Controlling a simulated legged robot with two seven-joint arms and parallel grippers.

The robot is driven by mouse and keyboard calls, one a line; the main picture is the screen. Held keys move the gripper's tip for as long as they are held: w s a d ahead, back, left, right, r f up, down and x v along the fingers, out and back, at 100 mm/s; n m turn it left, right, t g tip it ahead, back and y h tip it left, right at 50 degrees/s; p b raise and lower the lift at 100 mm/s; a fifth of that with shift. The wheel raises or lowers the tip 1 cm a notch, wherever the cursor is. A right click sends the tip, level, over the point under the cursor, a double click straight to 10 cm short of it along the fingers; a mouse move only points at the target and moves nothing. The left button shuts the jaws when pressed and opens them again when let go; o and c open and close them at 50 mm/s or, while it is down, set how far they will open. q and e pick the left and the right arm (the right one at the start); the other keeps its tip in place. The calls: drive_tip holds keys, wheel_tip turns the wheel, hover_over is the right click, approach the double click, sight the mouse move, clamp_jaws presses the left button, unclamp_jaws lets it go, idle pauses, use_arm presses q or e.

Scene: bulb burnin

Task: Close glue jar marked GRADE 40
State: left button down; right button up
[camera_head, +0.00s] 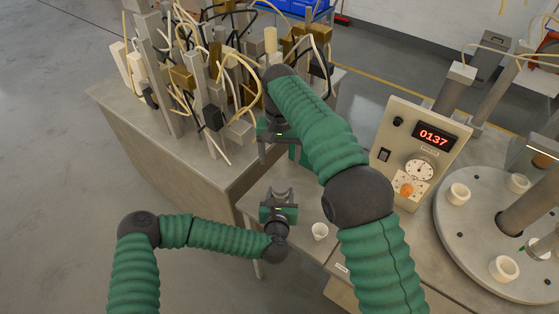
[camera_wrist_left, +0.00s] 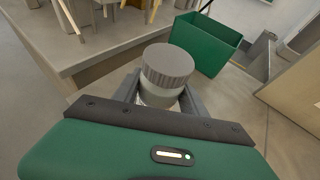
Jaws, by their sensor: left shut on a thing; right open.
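A jar with a grey ribbed lid (camera_wrist_left: 167,65) on a pale body (camera_wrist_left: 158,96) is between the fingers of my left gripper in the left wrist view. The lid sits on the jar's top; whether it is fully tightened I cannot tell. No GRADE 40 marking is readable. In the head view my left gripper (camera_head: 281,197) is shut on the jar (camera_head: 283,188) near the front edge of the bench. My right gripper (camera_head: 272,148) is open and empty, farther back and above the left one, partly hidden by its own arm.
A green bin (camera_wrist_left: 205,43) stands beyond the jar. A control box (camera_head: 418,150) reading 0137 and a round turntable (camera_head: 480,250) with white sockets are at right. A cluttered table (camera_head: 165,150) is at back left.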

use_arm(q)
drive_tip(key=c, duration=0.6)
unclamp_jaws()
drive_tip(key=shift+o, duration=0.2)
drive_tip(key=b+v, duration=0.1)
drive_tip(key=v, duration=1.5)
drive_tip(key=shift+s, duration=0.35)
drive_tip(key=shift+r, duration=0.1)
